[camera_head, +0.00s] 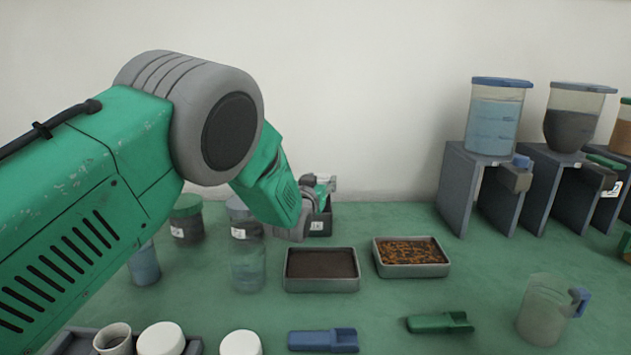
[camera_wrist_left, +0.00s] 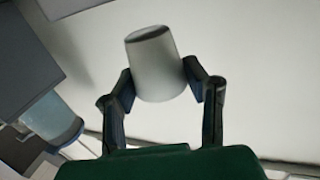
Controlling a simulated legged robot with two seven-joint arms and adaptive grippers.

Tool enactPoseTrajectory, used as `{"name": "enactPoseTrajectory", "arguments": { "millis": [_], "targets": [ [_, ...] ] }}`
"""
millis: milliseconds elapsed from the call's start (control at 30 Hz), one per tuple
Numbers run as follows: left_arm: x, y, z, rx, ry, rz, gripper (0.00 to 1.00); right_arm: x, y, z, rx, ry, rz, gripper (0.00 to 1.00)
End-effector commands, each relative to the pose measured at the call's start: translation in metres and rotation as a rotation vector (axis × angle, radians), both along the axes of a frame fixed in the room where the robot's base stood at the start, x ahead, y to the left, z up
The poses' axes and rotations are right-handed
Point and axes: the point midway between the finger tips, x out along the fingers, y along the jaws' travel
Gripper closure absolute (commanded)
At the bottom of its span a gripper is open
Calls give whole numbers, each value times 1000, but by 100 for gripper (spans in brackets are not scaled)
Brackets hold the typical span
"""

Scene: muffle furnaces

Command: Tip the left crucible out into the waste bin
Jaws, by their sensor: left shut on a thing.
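My left gripper (camera_wrist_left: 160,88) is shut on a pale grey-white crucible (camera_wrist_left: 154,60), with one finger on each side of it in the left wrist view. The crucible's narrower end points to the top of that picture, and I cannot tell its true tilt. In the head view my left arm reaches over the bench's back left, and its wrist hides much of the hand. A dark box with a white label (camera_head: 320,227) stands just beyond the wrist; it may be the waste bin. My right gripper is not in view.
A tray of dark powder (camera_head: 321,284) and a tray of orange-brown pieces (camera_head: 411,270) lie mid-bench. Jars (camera_head: 187,222) stand left, near the arm. Hoppers (camera_head: 495,122) on grey stands are at right. A cup (camera_head: 113,343) and white round pieces (camera_head: 240,344) are at front left.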

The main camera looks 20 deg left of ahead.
Motion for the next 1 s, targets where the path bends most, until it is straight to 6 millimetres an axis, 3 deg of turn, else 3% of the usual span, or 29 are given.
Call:
{"name": "enactPoseTrajectory", "arguments": {
  "millis": [33,100,1000],
  "targets": [
    [0,-1,-5,1,0,-1,90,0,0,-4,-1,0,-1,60],
    [0,2,3,-157,3,3,90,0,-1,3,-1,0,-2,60],
    [-2,20,1,-273,7,0,90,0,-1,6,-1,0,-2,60]
  ]
}}
